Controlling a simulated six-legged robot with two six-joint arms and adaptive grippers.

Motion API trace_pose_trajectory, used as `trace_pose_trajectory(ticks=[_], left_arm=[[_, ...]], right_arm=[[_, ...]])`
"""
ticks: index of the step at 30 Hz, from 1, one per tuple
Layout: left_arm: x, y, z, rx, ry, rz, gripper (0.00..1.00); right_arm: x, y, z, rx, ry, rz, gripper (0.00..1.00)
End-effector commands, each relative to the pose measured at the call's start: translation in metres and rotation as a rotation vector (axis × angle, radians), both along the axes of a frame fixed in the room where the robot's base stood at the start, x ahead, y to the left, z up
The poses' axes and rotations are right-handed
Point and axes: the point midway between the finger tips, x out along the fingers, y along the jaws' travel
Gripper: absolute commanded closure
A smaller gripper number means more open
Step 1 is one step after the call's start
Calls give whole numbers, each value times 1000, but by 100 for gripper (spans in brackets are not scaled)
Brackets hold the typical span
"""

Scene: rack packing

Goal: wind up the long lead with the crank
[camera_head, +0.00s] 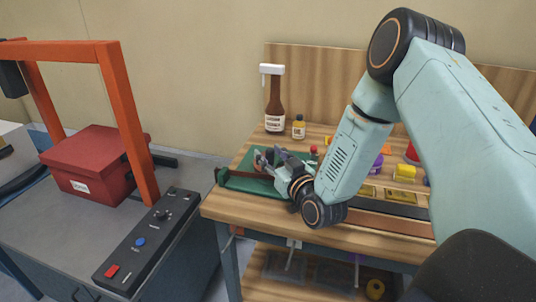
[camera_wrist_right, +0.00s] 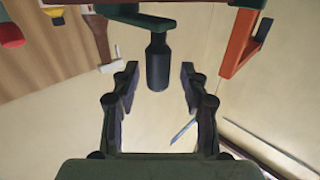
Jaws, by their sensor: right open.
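My right gripper (camera_head: 266,158) is over the left end of the wooden workbench, at a green base (camera_head: 262,188) with a dark red part at its left. In the right wrist view my right gripper (camera_wrist_right: 158,78) is open, its two fingers apart. A dark upright handle (camera_wrist_right: 157,62), which looks like the crank's grip, stands between the fingertips, with visible gaps on both sides. It joins a dark green arm (camera_wrist_right: 140,18) at the top of that view. The gripper hides much of the device in the head view. I cannot make out the long lead. My left gripper is not in view.
A brown bottle (camera_head: 275,108) and a small bottle (camera_head: 298,127) stand behind the green base. An orange frame (camera_head: 125,125), a red box (camera_head: 95,165) and a button panel (camera_head: 150,240) occupy the grey bench at left.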

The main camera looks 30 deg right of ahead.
Motion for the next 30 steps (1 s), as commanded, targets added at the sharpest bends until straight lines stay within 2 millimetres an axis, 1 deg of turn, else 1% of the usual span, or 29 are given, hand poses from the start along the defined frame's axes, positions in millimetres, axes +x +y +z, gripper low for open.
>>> trace_pose_trajectory(ticks=[4, 12, 27, 28, 30], left_arm=[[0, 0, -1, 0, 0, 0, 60], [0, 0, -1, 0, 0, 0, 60], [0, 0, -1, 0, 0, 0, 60], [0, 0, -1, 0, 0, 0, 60], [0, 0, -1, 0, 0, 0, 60]], right_arm=[[10, 0, 0, 0, -1, 1, 55], [14, -1, 0, 1, 0, 0, 55], [14, -1, 0, 1, 0, 0, 98], [14, -1, 0, 1, 1, 0, 100], [14, -1, 0, 1, 1, -1, 100]])
